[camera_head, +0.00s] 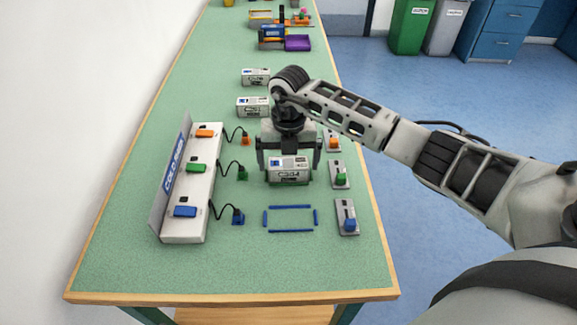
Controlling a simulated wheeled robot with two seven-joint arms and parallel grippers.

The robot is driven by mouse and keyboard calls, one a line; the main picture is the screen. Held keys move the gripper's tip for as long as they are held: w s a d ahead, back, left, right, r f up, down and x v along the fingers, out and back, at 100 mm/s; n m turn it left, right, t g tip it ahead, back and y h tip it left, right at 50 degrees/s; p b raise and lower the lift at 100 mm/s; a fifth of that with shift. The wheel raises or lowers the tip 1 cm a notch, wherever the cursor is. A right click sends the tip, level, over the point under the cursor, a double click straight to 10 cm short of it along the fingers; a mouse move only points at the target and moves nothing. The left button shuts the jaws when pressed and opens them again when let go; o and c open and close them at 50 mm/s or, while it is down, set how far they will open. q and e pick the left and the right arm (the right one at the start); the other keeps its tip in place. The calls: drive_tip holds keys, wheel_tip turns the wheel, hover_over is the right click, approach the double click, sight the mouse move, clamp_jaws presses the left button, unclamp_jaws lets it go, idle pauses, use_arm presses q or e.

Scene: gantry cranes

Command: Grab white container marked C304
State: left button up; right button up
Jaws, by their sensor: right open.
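A white container (289,172) with dark lettering that seems to read C304 stands on the green table in the camera_head view. My right gripper (289,160) comes down over it from above. Its two fingers stand at the left and right ends of the container, and the jaws are open. I cannot tell whether the fingers touch it. Two similar white containers stand farther back, one nearer (252,107) and one farther (255,76). My left gripper is not in view.
A blue rectangular outline (290,231) lies empty in front of the container. A white panel (190,190) with coloured blocks and cables stands left. Small lever switches (347,217) line the right side. A purple tray (297,43) sits farther back. The table's front is clear.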

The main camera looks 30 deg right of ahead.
drive_tip(key=shift+f, duration=0.8)
drive_tip(key=shift+w, duration=0.1)
drive_tip(key=c, duration=0.9)
drive_tip(key=shift+r, duration=0.1)
